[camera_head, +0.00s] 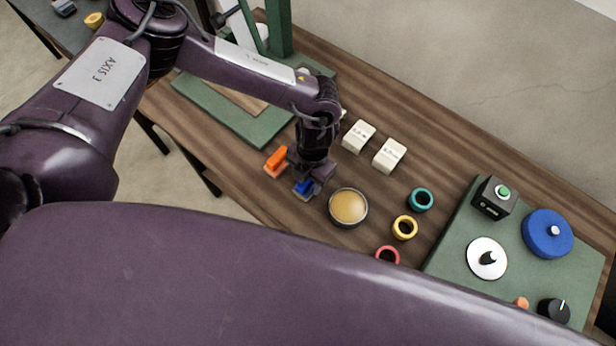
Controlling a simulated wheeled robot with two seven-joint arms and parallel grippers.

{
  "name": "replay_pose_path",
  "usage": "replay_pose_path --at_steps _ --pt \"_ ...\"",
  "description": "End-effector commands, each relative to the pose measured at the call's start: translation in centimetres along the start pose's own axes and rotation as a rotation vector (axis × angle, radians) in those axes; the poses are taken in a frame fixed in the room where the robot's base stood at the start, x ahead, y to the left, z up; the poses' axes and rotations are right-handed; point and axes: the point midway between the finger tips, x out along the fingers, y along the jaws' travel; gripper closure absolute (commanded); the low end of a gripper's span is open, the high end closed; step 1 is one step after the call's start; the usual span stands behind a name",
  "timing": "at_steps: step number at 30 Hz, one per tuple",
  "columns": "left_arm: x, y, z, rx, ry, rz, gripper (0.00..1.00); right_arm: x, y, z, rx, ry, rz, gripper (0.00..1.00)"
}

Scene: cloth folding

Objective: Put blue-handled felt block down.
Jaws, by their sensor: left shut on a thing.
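The blue-handled felt block (304,188) is near the middle of the wooden table, with a greyish base under its blue handle. My left gripper (309,176) is above it, pointing down, and is shut on the block; its fingers hide part of the handle. I cannot tell whether the block's base touches the table. An orange-handled block (277,161) stands just to its left. A round dish with a tan surface (348,207) is close to its right. My right gripper is not in view.
Two white blocks (389,154) with markings stand behind the gripper. Teal, yellow and red rings (404,228) lie right of the dish. A green board (452,262) with knobs and a blue disc is at the right. A green stand (222,112) is at the left back.

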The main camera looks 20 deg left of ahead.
Motion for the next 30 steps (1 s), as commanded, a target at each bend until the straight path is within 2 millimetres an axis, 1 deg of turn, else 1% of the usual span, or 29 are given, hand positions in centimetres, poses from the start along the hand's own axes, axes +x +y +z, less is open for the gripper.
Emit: replay_pose_path --at_steps 1,2,8,9,13,21,24,29,30 --pt "0.3 0.0 0.0 -0.002 0.000 0.000 0.73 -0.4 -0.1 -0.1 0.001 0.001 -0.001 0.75" --pt "0.5 0.0 0.0 -0.001 0.000 0.000 0.76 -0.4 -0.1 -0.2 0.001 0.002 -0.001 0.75" --pt "0.8 0.0 0.1 0.000 -0.002 -0.001 0.77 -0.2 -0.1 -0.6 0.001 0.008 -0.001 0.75" --pt "0.8 0.0 0.1 0.000 -0.001 -0.001 0.51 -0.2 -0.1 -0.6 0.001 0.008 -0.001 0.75" --pt "0.7 0.0 0.1 0.000 -0.001 -0.001 0.34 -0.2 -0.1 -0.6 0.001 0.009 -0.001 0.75" --pt "0.7 0.0 0.1 0.000 -0.001 0.000 0.33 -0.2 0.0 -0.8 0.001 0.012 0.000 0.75" --pt "1.2 0.0 0.2 0.001 0.000 0.001 0.33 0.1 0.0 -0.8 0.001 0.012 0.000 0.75" --pt "-1.3 0.0 0.3 0.000 -0.006 -0.002 0.33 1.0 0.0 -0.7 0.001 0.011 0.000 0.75" --pt "-1.8 -0.1 0.3 0.000 -0.006 -0.003 0.33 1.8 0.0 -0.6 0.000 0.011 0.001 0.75"
